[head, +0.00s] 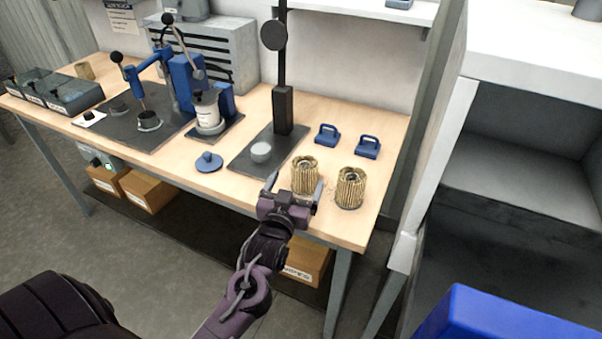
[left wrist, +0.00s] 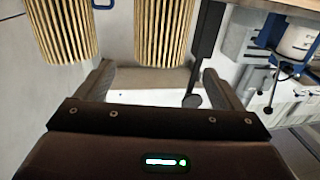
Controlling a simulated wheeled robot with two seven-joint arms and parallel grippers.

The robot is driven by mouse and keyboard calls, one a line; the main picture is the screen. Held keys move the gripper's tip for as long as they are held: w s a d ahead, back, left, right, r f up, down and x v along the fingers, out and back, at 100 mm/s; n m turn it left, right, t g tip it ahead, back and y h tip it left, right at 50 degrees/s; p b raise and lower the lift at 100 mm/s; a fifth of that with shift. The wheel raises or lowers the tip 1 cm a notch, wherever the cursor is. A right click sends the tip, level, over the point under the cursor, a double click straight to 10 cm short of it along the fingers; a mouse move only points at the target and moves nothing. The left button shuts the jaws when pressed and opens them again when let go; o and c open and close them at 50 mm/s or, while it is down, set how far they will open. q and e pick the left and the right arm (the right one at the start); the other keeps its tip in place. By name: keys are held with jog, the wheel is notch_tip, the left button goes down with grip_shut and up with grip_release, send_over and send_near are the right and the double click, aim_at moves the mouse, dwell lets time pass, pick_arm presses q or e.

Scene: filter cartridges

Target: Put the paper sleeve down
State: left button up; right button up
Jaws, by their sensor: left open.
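Two tan pleated paper sleeves stand upright near the right end of the workbench in the head view: a left one (head: 305,172) and a right one (head: 351,188). My left gripper (head: 296,188) is open at the front edge of the bench, just in front of the left sleeve. In the left wrist view, one pleated sleeve (left wrist: 166,38) shows just beyond the open fingers (left wrist: 158,78), and another (left wrist: 64,28) is off to the left. The fingers do not grip either one. My right gripper is out of view.
The wooden bench (head: 227,189) holds a black stand (head: 284,108) with a pale cup (head: 261,151), a blue disc (head: 209,161), two blue handled parts (head: 327,134) (head: 368,146) and a blue press (head: 188,85). A grey shelf unit (head: 520,165) stands right; a blue box (head: 500,318) is lower right.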

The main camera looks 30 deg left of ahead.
aim_at(303, 169)
pick_arm(q)
jog(key=shift+r+p+x, duration=0.25)
jog(key=shift+p+x, duration=0.1)
jog(key=shift+x, duration=0.8)
jog(key=x, duration=0.3)
jog(key=shift+w+p, duration=0.15)
jog(key=shift+p, duration=0.2)
jog(key=shift+w, duration=0.2)
jog(key=c, duration=1.1)
jog(key=shift+c, duration=0.2)
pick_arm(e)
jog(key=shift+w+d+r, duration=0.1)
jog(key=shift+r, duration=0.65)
